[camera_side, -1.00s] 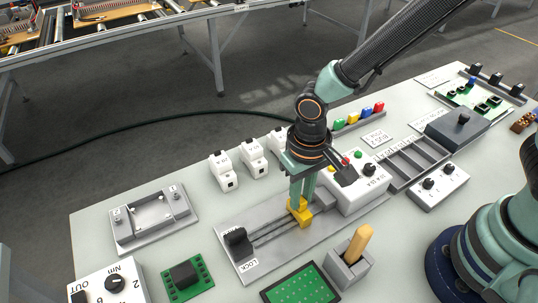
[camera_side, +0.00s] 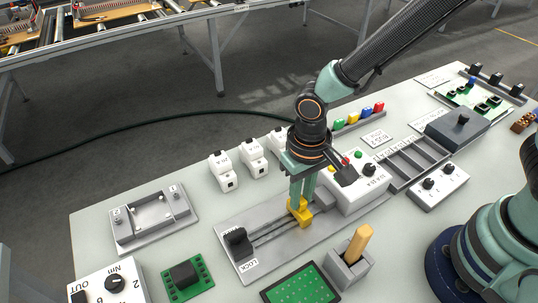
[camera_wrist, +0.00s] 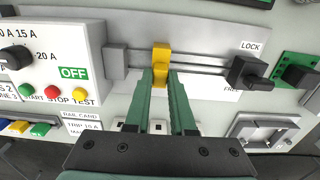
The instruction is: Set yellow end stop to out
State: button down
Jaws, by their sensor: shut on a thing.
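The yellow end stop (camera_side: 300,212) sits on the twin rails of a grey plate (camera_side: 283,243). It stands toward the right end of the rails, near a grey end block (camera_side: 323,197). My gripper (camera_side: 301,203) reaches down from above with its green fingers on the end stop. In the wrist view the end stop (camera_wrist: 161,62) shows between the fingertips of my gripper (camera_wrist: 161,80), which are shut on it. A black lever (camera_side: 237,242) stands at the other end of the rails, beside a LOCK label (camera_side: 251,265). No OUT mark shows clearly on the rail plate.
A white control box (camera_side: 358,187) with a knob stands just right of the rails. White breaker blocks (camera_side: 222,170) stand behind. A block with a wooden handle (camera_side: 359,244) and a green board (camera_side: 300,287) lie in front. The rails between end stop and lever are clear.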

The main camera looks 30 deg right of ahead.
jog(key=shift+r, duration=0.1)
send_over(274, 227)
dwell(0.4)
jog(key=c, duration=0.8)
grip_release()
jog(key=shift+o, duration=0.2)
notch_tip(274, 227, up, 12)
